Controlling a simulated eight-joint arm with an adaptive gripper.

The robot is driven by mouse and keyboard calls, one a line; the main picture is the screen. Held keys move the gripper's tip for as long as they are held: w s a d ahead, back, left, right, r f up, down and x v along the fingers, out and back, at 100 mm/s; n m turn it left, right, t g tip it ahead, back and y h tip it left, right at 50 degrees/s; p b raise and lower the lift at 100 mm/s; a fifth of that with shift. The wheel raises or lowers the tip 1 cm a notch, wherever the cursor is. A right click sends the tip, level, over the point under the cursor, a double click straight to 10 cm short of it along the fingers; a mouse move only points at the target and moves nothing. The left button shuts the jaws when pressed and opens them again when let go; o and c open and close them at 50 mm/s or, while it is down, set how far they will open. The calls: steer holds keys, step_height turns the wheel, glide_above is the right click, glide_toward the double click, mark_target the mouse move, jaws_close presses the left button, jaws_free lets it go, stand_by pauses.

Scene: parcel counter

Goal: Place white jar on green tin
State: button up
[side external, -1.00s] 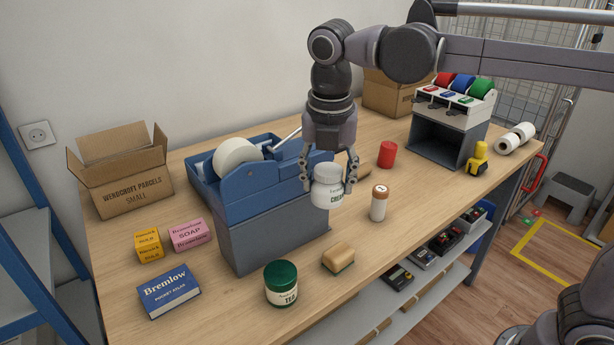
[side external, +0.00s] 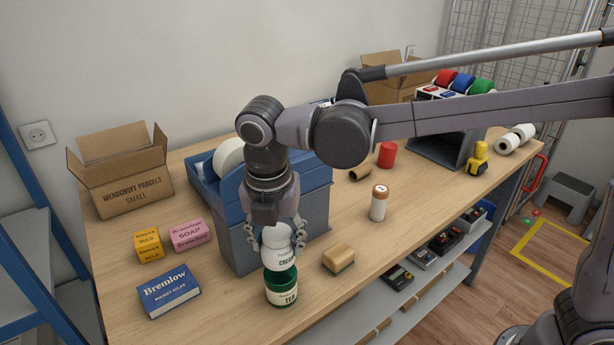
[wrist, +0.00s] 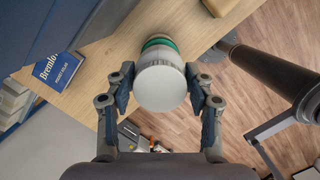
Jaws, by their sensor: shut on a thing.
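The white jar (side external: 279,257), labelled as cream, is held upright between the fingers of my gripper (side external: 277,243). In the side view it appears directly above the green tin (side external: 282,288), which is labelled as tea and stands on the counter near its front edge. The jar's lower edge overlaps the tin's lid in the picture; whether they touch I cannot tell. In the wrist view the jar's white lid (wrist: 161,88) sits between the two fingers, with the tin's green edge (wrist: 160,42) showing just beyond it.
A blue book (side external: 169,290) lies left of the tin, and a tan sponge (side external: 338,259) lies to its right. The blue-grey tape dispenser (side external: 236,245) stands close behind. A white bottle with a brown cap (side external: 379,203) is farther right on the counter (side external: 430,205).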

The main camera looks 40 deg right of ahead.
mark_target(279, 253)
steer(key=shift+f, duration=1.5)
steer(key=shift+f, duration=0.15)
steer(key=o, duration=1.2)
steer(key=shift+o, duration=0.2)
